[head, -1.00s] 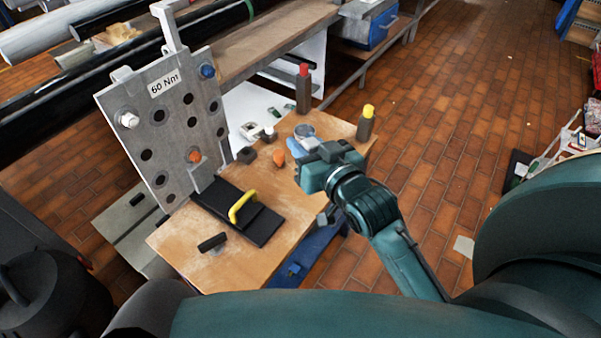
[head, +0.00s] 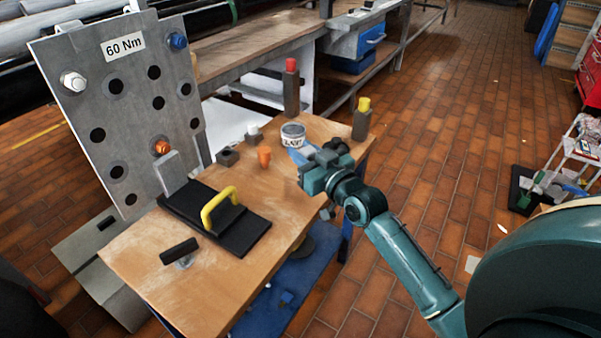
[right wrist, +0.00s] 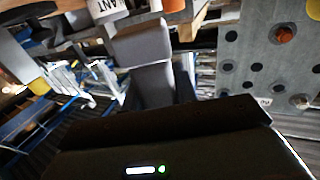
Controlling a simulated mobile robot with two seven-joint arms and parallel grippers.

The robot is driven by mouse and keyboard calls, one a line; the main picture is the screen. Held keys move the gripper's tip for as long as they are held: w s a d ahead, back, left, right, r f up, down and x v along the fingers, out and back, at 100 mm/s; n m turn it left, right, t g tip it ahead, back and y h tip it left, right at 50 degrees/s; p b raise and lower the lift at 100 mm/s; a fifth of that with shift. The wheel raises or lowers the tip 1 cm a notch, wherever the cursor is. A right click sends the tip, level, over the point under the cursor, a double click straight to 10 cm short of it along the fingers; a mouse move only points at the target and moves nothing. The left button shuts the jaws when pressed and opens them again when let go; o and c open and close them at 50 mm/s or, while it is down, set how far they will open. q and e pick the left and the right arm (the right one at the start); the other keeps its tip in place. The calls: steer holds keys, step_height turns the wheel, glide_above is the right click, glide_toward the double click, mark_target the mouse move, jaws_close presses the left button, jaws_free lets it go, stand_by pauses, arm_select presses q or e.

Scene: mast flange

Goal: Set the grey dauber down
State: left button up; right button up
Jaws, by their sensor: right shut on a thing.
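My right gripper (head: 312,176) is shut, low over the right edge of the wooden table (head: 125,268), beside the white tin. A grey blocky shape, which I take to be the grey dauber (right wrist: 143,43), stands at the jaws in the right wrist view. I cannot tell there where it ends and the fingers begin, nor whether it touches the table. In the head view the gripper body largely hides it. My left gripper is not in view.
The tin (head: 292,136), an orange piece (head: 264,157), a red-topped block (head: 291,92) and a yellow-topped block (head: 361,119) stand close by. A black plate with a yellow handle (head: 219,206) lies left. A perforated panel (head: 125,130) rises behind. The table's front middle is fairly clear.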

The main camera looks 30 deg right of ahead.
step_height(320, 180, down, 4)
steer(key=shift+b, duration=0.7)
steer(key=shift+f, duration=0.25)
steer(key=shift+f, duration=0.15)
steer(key=o, duration=1)
steer(key=shift+c, duration=0.2)
